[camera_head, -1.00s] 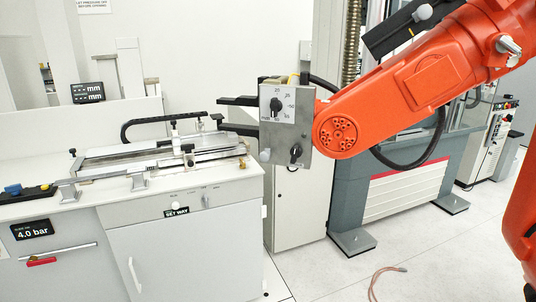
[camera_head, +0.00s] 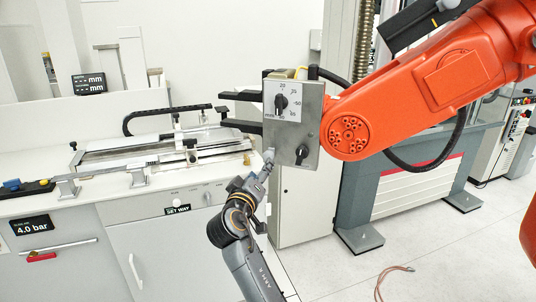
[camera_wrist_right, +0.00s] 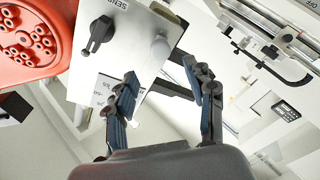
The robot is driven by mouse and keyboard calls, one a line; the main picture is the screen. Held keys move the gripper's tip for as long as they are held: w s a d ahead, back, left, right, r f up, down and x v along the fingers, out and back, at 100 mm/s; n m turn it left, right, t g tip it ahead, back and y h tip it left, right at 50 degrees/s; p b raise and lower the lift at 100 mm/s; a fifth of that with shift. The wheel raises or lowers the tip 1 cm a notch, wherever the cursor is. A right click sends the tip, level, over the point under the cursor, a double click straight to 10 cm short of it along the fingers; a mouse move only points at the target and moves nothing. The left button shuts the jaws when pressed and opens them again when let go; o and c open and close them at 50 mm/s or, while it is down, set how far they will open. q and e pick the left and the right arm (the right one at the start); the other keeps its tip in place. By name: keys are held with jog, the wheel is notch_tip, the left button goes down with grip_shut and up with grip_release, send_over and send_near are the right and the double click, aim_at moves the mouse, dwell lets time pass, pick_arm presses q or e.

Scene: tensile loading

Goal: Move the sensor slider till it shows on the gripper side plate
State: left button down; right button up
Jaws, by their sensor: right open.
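The gripper side plate (camera_head: 313,115) is a grey metal plate at the end of the orange robot arm. It bears a white scale label (camera_head: 291,93) with a black knob, and a second black knob (camera_head: 302,154) lower right. I cannot tell which is the slider. My right gripper (camera_head: 268,162) is at the plate's lower left corner. In the wrist view its fingers (camera_wrist_right: 168,103) are apart, with nothing between them.
The orange arm (camera_head: 430,90) spans the upper right. Its black jaws (camera_head: 240,112) stick out left of the plate. A white bench (camera_head: 115,205) with a specimen slide rig (camera_head: 150,155) stands left. A red cable (camera_head: 392,275) lies on the open floor.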

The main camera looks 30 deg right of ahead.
aim_at(269, 155)
jog(key=shift+p+x, duration=1.15)
jog(key=shift+x, duration=3.45)
jog(key=shift+f, duration=0.1)
grip_shut()
